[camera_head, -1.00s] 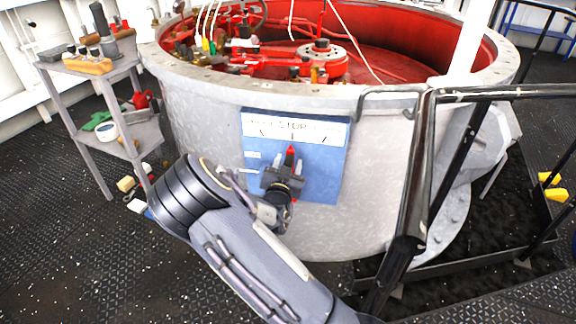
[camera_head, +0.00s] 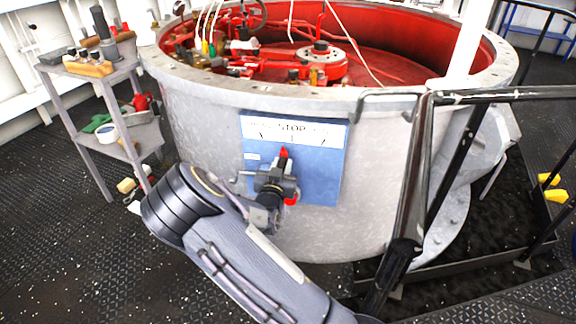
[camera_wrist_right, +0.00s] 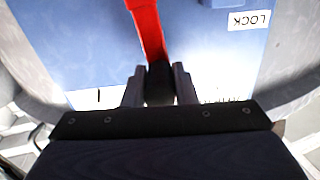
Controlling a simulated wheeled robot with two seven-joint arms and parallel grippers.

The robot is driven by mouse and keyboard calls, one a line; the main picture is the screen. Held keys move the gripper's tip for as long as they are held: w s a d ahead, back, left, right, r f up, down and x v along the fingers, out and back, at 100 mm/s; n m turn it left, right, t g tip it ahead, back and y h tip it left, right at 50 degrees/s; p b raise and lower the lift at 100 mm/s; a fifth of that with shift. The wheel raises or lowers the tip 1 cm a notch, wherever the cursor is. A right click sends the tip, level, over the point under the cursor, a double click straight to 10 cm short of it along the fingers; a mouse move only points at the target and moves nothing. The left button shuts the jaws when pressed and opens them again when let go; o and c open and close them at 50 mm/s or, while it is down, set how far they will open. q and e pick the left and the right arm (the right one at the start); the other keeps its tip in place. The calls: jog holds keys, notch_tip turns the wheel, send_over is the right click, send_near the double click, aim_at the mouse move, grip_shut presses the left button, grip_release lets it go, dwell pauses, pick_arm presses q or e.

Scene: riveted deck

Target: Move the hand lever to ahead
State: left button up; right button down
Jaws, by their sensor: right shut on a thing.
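The hand lever shows a red tip (camera_head: 284,153) above my right gripper in the head view, a little left of the STOP mark on the white label strip. A second red part (camera_head: 291,199) shows below the gripper. My right gripper (camera_head: 277,178) is in front of the blue panel (camera_head: 322,172) and shut on the lever. In the right wrist view, the red lever arm (camera_wrist_right: 147,28) runs to a dark grip (camera_wrist_right: 159,82) between the two fingers. The label's words beside STOP are too blurred to read. My left gripper is not in view.
The panel is fixed to a large round grey housing (camera_head: 210,125) with a red interior. A metal handrail (camera_head: 415,185) stands to the right. A grey shelf stand (camera_head: 88,140) with tools and bottles is at the left.

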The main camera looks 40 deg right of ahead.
jog(key=w+a+n, duration=0.1)
jog(key=w+a+f+n, duration=0.1)
jog(key=w, duration=0.1)
jog(key=w+a+n, duration=0.1)
jog(key=a, duration=0.1)
jog(key=shift+w+a+f+n, duration=0.1)
jog(key=shift+w+f+n, duration=0.2)
jog(key=shift+n, duration=0.1)
jog(key=c, duration=1.2)
grip_release()
jog(key=p+v, duration=0.1)
jog(key=v, duration=0.6)
jog(key=shift+s+a+p, duration=0.2)
jog(key=shift+s+p, duration=0.1)
jog(key=shift+s, duration=0.05)
